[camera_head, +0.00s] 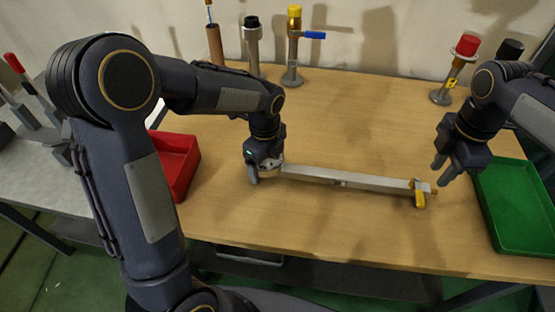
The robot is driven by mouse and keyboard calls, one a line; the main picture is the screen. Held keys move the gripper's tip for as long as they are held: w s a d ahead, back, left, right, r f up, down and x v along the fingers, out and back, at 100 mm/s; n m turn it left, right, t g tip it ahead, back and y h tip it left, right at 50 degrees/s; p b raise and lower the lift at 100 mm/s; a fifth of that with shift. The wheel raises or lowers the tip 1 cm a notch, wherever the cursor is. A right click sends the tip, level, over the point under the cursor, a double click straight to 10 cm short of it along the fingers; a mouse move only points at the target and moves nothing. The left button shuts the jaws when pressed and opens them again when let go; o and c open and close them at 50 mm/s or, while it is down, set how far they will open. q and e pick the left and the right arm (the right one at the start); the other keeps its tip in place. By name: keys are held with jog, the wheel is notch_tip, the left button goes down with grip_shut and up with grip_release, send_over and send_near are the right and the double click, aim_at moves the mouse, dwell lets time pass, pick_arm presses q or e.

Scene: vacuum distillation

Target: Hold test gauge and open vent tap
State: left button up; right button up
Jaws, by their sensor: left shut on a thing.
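A long, pale grey bar, seemingly the test gauge (345,181), spans the middle of the wooden table, its left end at my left gripper. A yellow lever, seemingly the vent tap (420,197), sits at its right end beside a small brass-coloured part. My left gripper (262,176) is shut on the bar's left end; its fingers partly hide that end. My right gripper (440,174) is open and empty, just above and right of the yellow lever, apart from it. Whether the bar touches the table is unclear.
A red tray (183,167) lies left, partly behind my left arm. A green tray (518,205) lies right. Upright fittings stand at the back, including a yellow-topped one with a blue handle (293,45) and a red-capped one (456,68). The table's middle behind the bar is clear.

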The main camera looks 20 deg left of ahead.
jog(key=c, duration=0.5)
jog(key=shift+a, duration=0.15)
grip_shut()
jog(key=s+a+f+m+t+h, duration=0.1)
jog(key=s+a+f+h, duration=0.1)
jog(key=a+h, duration=0.7)
jog(key=shift+a+f+m, duration=0.4)
jog(key=shift+a+f, duration=0.1)
jog(key=shift+a, duration=2.3)
